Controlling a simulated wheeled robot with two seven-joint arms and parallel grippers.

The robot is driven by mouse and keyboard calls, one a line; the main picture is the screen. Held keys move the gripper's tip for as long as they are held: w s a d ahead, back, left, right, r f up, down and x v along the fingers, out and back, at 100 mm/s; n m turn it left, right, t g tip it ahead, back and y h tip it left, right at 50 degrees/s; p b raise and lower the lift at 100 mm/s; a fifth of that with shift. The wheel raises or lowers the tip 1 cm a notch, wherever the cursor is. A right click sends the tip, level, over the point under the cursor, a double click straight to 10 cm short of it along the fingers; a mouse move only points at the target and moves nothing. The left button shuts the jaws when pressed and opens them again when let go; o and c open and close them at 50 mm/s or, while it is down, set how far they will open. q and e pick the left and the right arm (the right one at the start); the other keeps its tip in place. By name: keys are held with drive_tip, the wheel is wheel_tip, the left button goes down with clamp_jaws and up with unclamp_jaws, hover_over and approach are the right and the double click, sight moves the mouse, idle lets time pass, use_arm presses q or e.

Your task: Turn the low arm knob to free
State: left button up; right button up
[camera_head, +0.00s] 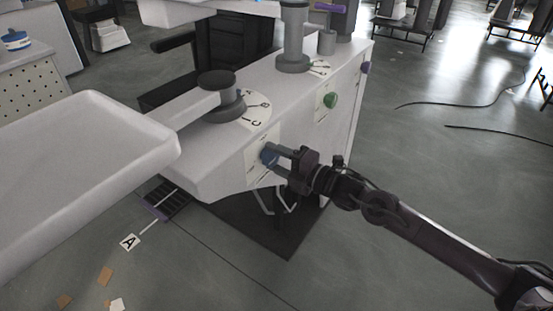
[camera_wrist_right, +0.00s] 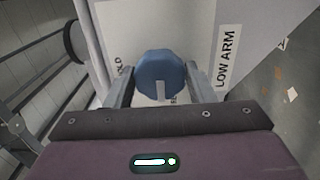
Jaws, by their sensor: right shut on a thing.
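The low arm knob (camera_wrist_right: 160,72) is blue and faceted, with a pale pointer mark on its lower part in the right wrist view. It sits on a white plate (camera_wrist_right: 205,45) labelled LOW ARM, with partly hidden words for its positions. In the head view the blue knob (camera_head: 269,153) is on the front face of the white housing. My right gripper (camera_head: 276,158) is shut on the knob, one finger on each side. It also shows in the right wrist view (camera_wrist_right: 160,88). My left gripper is not in view.
A green knob (camera_head: 330,100) on its own plate and a purple knob (camera_head: 366,68) are further right on the housing (camera_head: 215,160). A large white arm (camera_head: 85,150) extends left. Cables (camera_head: 460,103) lie on the floor; the floor at right is mostly open.

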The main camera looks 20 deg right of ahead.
drive_tip(key=shift+f, duration=0.1)
drive_tip(key=o, duration=1)
drive_tip(key=shift+c, duration=0.2)
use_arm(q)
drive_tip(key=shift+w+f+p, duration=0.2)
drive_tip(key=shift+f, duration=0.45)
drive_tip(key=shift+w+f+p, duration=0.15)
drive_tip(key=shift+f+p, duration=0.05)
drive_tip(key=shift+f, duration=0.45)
use_arm(e)
drive_tip(key=v, duration=0.8)
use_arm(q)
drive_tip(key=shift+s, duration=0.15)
